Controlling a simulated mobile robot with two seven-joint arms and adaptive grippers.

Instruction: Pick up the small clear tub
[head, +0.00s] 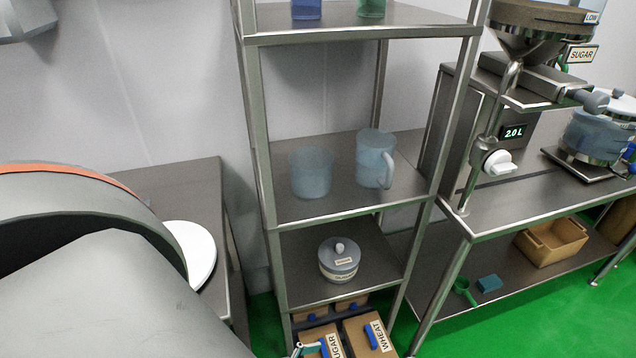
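A small clear tub (311,173), bluish and see-through, stands upright on the middle shelf of the metal rack (345,207). It has no handle that I can see and looks empty. A taller clear jug (374,160) with a handle stands just right of it, with a narrow gap between them. My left arm fills the lower left foreground, but its gripper is out of the picture. Nothing touches the tub.
Rack posts flank the shelf, and an upper shelf (350,20) lies above. A lidded pot (339,259) stands on the shelf below, over ingredient boxes (367,336). A side table (190,180) with a white disc (190,250) is left. A sugar dispenser (540,30) and bench (500,205) are right.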

